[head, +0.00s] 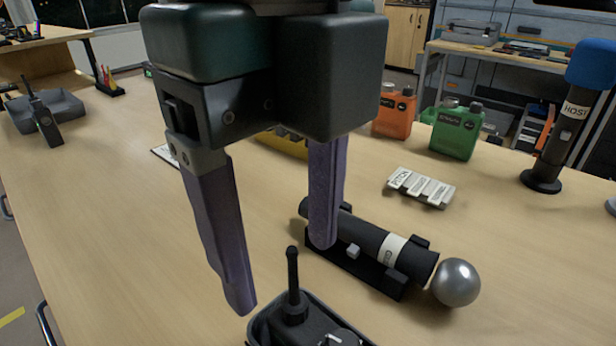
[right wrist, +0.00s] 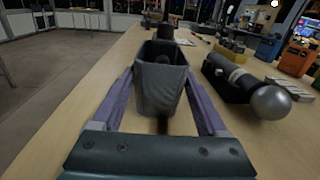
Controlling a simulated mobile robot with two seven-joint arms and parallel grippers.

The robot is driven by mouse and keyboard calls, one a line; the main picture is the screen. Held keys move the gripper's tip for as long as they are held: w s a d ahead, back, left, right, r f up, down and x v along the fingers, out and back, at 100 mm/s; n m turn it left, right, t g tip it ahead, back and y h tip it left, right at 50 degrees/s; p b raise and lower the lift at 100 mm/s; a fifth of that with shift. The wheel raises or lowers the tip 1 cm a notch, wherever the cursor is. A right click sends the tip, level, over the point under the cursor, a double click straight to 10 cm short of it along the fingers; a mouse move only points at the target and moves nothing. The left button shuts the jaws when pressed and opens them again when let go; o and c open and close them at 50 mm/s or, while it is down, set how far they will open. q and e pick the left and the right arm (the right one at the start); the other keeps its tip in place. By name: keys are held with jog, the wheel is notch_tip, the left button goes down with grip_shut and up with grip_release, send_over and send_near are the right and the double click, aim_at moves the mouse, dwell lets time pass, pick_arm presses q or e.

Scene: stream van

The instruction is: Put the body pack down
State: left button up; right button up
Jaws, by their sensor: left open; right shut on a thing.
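The body pack (head: 262,329) is a dark grey box with a rimmed top, a black stub antenna and a silver fitting. It shows at the bottom edge of the head view, partly cut off. In the right wrist view the grey pack (right wrist: 160,88) stands between the purple fingers of my right gripper (right wrist: 158,82), which is shut on it. I cannot tell whether its bottom touches the table. My left gripper (head: 281,272) is open and empty, its purple fingers pointing down beside and behind the antenna. My right gripper is not seen in the head view.
A black microphone (head: 365,235) lies in a cradle on the wooden table (head: 100,200), with a silver ball (head: 456,282) at its end. Labelled tabs (head: 420,187), green (head: 456,134) and orange (head: 392,116) packs and a blue-topped microphone (head: 592,65) stand behind. The table's left is mostly clear.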

pick_arm(q)
notch_tip(320, 180, up, 6)
jog(key=shift+r, duration=0.25)
pick_arm(e)
jog(key=o, duration=1.3)
jog(key=shift+c, duration=0.2)
